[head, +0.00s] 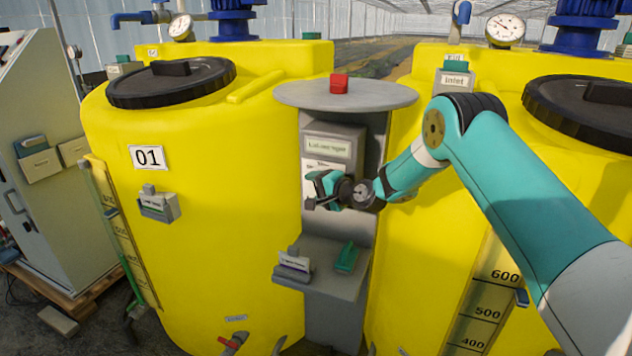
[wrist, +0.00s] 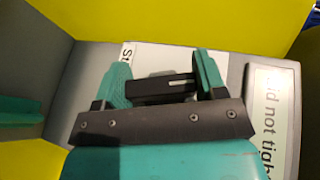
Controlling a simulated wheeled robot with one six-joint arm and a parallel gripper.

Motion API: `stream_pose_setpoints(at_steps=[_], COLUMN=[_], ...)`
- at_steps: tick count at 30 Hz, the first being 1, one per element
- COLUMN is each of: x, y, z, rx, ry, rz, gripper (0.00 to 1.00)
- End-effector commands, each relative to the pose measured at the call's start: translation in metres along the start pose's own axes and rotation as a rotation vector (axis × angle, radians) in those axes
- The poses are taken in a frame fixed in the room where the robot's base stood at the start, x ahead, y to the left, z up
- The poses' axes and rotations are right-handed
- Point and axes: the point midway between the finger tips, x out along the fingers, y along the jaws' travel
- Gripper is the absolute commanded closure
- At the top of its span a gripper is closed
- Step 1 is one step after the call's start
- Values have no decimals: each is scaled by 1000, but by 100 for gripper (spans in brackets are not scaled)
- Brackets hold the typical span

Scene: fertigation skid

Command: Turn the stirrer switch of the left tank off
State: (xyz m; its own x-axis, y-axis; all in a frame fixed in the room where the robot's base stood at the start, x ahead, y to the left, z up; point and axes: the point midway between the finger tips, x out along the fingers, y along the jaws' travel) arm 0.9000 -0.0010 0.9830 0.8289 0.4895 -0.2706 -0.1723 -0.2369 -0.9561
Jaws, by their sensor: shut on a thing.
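The left tank (head: 200,245) is yellow with a black lid and carries the plate 01. A grey panel (head: 347,133) stands on the column between the two tanks. My gripper (head: 322,190) is at the front of this panel. In the wrist view my gripper (wrist: 163,80) has its teal fingers on both sides of a dark bar-shaped switch handle (wrist: 150,88) and is shut on it. A white label (wrist: 128,52) behind it shows only its first letters, seemingly "St". The arm and fingers hide much of the switch, so its setting cannot be read.
A round grey plate (head: 300,95) with a red block (head: 339,83) overhangs the panel. A grey shelf (head: 330,275) with a green piece (head: 347,257) juts out below my gripper. A second yellow tank (head: 415,255) stands close on the right.

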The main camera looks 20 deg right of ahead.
Motion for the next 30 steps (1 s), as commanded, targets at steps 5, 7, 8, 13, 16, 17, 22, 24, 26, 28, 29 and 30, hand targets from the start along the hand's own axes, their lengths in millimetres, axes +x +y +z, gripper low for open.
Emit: stream_pose_setpoints(at_steps=[5, 7, 8, 13, 16, 17, 22, 24, 26, 28, 29, 30], x=[-1, -1, -1, -1, -1, -1, -1, -1, -1, -1, -1, -1], y=[-3, -2, -2, 0, 1, 1, 3, 3, 3, 3, 3, 3], z=[0, 0, 0, 0, 0, 0, 0, 0, 0, 0, 0, 0], rx=[-59, -81, -89, -134, -154, -159, -181, -186, -189, -192, -192, -193], ry=[-1, 1, 0, 1, 0, 0, 1, 0, 0, 1, 0, 0], rz=[141, 193, 215, 323, 372, 385, 439, 452, 459, 465, 467, 468], gripper=[59, 59, 59, 59, 59, 59, 59, 59, 59, 59, 59, 59])
